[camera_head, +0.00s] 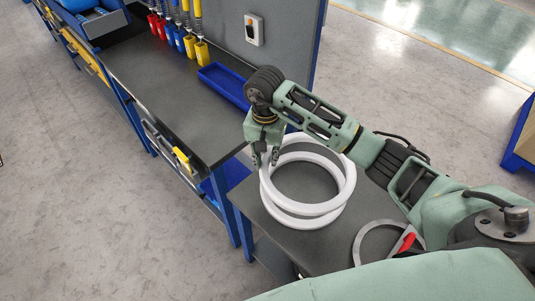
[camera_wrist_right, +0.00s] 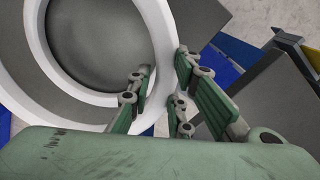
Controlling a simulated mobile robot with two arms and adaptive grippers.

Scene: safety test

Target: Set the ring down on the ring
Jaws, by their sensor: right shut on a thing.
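Two white rings show in the head view at the near end of the dark bench. The upper ring (camera_head: 351,178) is held by its left side in my right gripper (camera_head: 266,158), which is shut on its rim. The other ring (camera_head: 300,223) is beneath it, shifted toward the front, so the two overlap without lining up. In the right wrist view, the held rim (camera_wrist_right: 163,35) passes between the fingers of my right gripper (camera_wrist_right: 163,72). The height between the rings is hard to judge. My left gripper is not in view.
A grey hoop-shaped tool (camera_head: 365,240) with a red part lies near the rings, toward the right. A blue tray (camera_head: 222,84) stands behind my arm. Red, blue and yellow tools (camera_head: 188,45) hang along the back panel. The bench (camera_head: 160,85) is clear at left.

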